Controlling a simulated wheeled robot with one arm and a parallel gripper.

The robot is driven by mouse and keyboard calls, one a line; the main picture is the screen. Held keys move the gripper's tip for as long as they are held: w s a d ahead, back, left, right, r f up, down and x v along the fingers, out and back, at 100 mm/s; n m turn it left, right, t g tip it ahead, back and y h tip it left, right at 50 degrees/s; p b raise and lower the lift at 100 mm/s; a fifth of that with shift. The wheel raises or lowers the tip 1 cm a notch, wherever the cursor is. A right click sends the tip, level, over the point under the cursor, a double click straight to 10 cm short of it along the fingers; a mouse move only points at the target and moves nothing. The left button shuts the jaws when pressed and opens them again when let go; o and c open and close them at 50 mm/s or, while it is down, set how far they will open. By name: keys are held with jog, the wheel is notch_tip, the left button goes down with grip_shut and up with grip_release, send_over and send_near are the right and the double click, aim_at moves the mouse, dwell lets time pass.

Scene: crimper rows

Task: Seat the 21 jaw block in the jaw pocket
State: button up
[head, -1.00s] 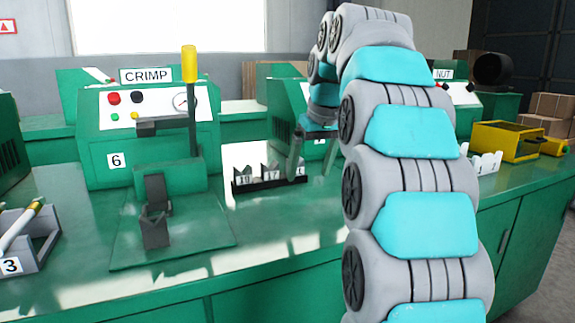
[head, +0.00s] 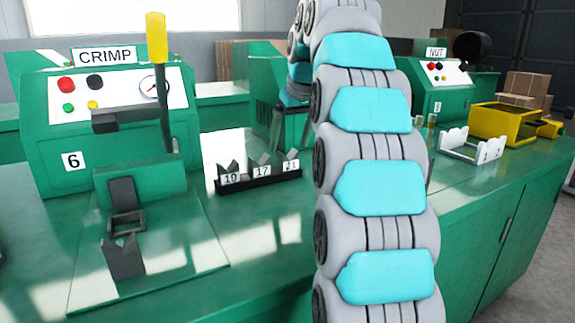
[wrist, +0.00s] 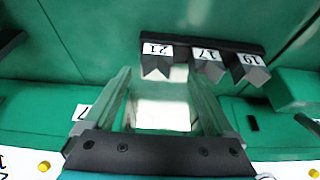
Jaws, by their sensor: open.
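The 21 jaw block (head: 291,158) stands at the right end of a black rack (head: 262,181), beside the 17 and 19 blocks. In the wrist view the 21 block (wrist: 157,66) lies beyond the fingertips, within the gap between the fingers. My gripper (head: 290,140) is open and empty, its fingers hanging beyond the rack's right end in the head view; both also show in the wrist view (wrist: 158,78). The jaw pocket seems to be the dark square frame (head: 127,223) on the number 6 crimp press, with a V-notched dark block (head: 122,257) in front of it.
The 17 block (head: 262,160) and 19 block (head: 230,172) stand close beside the 21 block. The crimp press (head: 60,140) with its yellow-topped lever (head: 157,40) stands at left. A white rack (head: 470,150) and yellow box (head: 500,130) are at right. Bench between rack and press is clear.

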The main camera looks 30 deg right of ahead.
aim_at(290, 162)
jog(key=shift+d+x, duration=0.1)
jog(key=shift+x, duration=1.1)
jog(key=shift+d+x, duration=0.15)
jog(key=shift+x, duration=1)
jog(key=shift+w, duration=0.2)
jog(key=shift+c, duration=0.2)
jog(key=shift+r, duration=0.1)
grip_shut()
